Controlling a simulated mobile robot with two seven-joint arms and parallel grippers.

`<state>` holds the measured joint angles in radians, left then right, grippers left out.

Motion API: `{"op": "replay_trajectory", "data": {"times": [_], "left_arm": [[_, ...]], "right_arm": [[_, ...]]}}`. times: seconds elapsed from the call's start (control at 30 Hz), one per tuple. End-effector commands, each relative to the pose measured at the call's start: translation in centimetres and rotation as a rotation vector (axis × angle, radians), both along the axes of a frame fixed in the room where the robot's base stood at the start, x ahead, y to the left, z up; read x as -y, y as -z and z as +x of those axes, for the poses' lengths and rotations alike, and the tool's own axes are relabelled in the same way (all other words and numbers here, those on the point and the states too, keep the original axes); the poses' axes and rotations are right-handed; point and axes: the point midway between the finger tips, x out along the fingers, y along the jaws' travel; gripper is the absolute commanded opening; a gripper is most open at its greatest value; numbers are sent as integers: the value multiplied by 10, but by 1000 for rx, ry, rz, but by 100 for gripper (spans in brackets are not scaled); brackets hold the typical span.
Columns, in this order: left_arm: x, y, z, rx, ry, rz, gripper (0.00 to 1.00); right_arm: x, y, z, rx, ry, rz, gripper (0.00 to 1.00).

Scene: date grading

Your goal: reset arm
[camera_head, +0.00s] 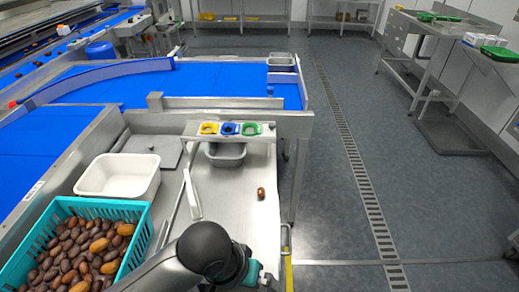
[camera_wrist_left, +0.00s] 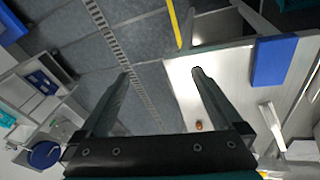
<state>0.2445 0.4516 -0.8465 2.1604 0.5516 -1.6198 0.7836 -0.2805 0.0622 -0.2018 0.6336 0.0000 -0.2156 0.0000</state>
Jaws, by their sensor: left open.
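My left arm enters the head view at the bottom. Its gripper's fingers are not clearly visible there. In the left wrist view the left gripper (camera_wrist_left: 161,74) is open, with its two fingers wide apart and nothing between the tips. A single brown date (camera_head: 261,193) lies on the steel worktop (camera_head: 232,205), beyond my arm. The date also shows in the left wrist view (camera_wrist_left: 198,126), near the right finger and apart from it. My right gripper is in neither view.
A teal crate (camera_head: 143,240) full of dates stands at the lower left, with a white bin (camera_head: 118,176) behind it. Yellow, blue and green rings (camera_head: 229,129) sit on a shelf above a grey tub (camera_head: 225,154). The blue conveyor (camera_head: 195,82) lies beyond; open floor (camera_head: 330,190) is right.

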Motion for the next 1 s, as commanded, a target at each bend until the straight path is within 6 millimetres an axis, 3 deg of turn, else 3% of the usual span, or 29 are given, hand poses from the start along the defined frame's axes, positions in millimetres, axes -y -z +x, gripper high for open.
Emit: {"op": "replay_trajectory", "data": {"times": [0.13,0.27,0.57,0.8,1.0], "left_arm": [[1,-6,-6,72,1,-61,100],[-18,-7,-9,132,-25,-58,100],[-93,6,-35,188,-102,94,100],[-154,15,-72,157,-133,257,100],[-149,67,-59,141,-119,252,100]], "right_arm": [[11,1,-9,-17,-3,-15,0],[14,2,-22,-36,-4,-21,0],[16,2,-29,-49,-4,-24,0],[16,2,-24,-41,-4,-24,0],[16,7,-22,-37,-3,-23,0]]}}
